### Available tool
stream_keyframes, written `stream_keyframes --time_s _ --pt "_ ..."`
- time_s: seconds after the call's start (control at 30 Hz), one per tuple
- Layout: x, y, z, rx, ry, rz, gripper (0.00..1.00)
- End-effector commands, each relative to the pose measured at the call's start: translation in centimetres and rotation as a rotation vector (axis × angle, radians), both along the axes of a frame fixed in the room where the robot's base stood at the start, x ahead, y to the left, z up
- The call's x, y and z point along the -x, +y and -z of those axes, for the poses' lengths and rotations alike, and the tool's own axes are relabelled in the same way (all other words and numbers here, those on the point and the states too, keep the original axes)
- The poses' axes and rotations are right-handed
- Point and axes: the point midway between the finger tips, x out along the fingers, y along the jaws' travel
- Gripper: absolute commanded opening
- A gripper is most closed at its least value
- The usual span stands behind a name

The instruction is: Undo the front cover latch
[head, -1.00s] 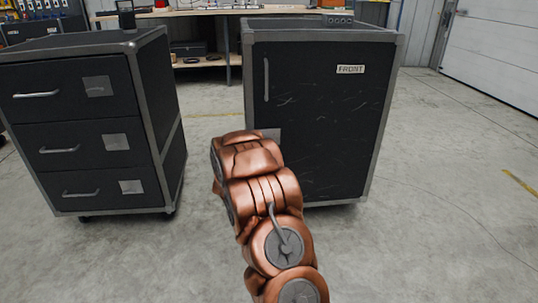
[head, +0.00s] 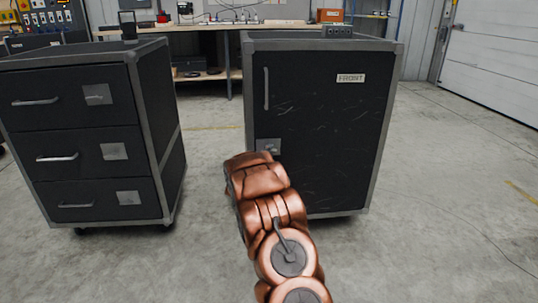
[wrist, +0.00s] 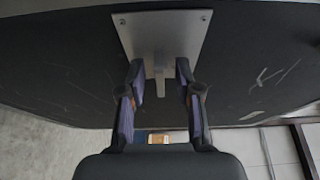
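The black cabinet marked FRONT (head: 320,125) stands at the right, its door closed. A small grey latch plate (head: 268,146) sits at the door's lower left, partly covered by my arm. In the wrist view the latch plate (wrist: 163,35) is close ahead, with a narrow grey tongue (wrist: 160,84) pointing down the picture. My gripper (wrist: 160,72) is open, with one finger on each side of the tongue. Gaps show between the fingers and the tongue; whether the fingertips touch the plate cannot be told. My arm hides the gripper in the head view.
A black three-drawer cabinet (head: 80,130) on wheels stands at the left, with a floor gap between the two. A workbench (head: 215,32) is behind. An upright handle (head: 266,88) is on the door's upper left. Floor is free at the right.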

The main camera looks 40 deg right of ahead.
Motion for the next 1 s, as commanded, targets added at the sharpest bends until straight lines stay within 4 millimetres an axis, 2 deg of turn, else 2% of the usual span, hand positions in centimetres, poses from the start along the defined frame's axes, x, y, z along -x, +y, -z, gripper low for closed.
stream_keyframes --time_s 0.37,0.7,1.0 --pt "-0.16 -0.32 0.01 0.001 0.001 0.0 0.33" --pt "-0.17 -0.29 0.04 0.001 0.002 0.0 0.0" --pt "-0.18 -0.27 0.06 0.002 0.003 -0.001 0.0"
